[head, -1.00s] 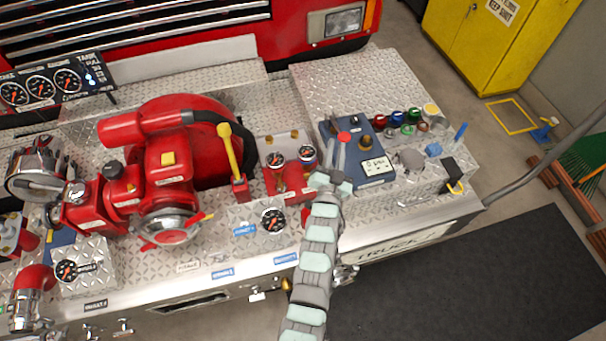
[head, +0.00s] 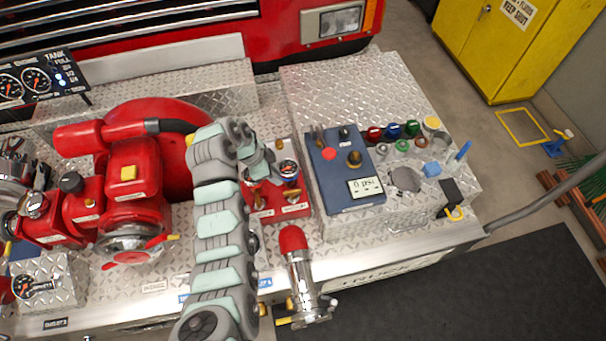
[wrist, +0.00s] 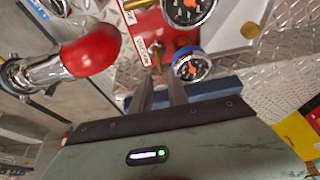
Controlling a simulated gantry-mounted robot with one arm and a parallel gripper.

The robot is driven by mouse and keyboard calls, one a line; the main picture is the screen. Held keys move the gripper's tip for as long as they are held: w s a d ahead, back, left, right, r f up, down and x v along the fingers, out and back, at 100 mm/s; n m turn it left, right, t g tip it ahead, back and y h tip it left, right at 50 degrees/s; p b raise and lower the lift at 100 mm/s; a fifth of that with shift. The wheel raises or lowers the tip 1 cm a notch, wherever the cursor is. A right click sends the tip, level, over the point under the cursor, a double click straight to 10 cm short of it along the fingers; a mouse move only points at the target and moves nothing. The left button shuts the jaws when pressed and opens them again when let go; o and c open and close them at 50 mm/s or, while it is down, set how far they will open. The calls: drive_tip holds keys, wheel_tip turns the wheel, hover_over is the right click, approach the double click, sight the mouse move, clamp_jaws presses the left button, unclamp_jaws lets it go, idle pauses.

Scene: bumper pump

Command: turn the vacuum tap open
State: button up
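A red panel (head: 262,210) carries two gauges and two small brass taps; I cannot tell which tap is the vacuum one. One brass tap (head: 292,194) is in clear view in the head view, below the blue-rimmed gauge (head: 289,168). The other brass tap (head: 254,195) is partly covered by my gripper (head: 257,178), which hangs over the left part of the panel. In the wrist view, my gripper (wrist: 161,90) has its two fingers apart, with nothing between them. A brass tap stem (wrist: 157,56) stands just beyond the fingertips, beside the blue-rimmed gauge (wrist: 192,66).
A red-and-chrome elbow outlet (head: 297,262) stands close in front of the panel. A blue box with a "0 psi" display (head: 366,188) is to the right, and the red pump (head: 130,180) to the left. The diamond-plate deck (head: 340,85) behind is clear.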

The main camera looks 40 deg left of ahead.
sight(290, 191)
drive_tip(key=b+x, duration=0.1)
drive_tip(key=x, duration=0.2)
drive_tip(key=b+x, duration=0.1)
drive_tip(key=x, duration=0.3)
drive_tip(key=b+x, duration=0.1)
drive_tip(key=x, duration=0.2)
drive_tip(key=shift+s+d+f, duration=0.1)
drive_tip(key=shift+s+f, duration=0.15)
drive_tip(key=shift+f, duration=0.15)
clamp_jaws()
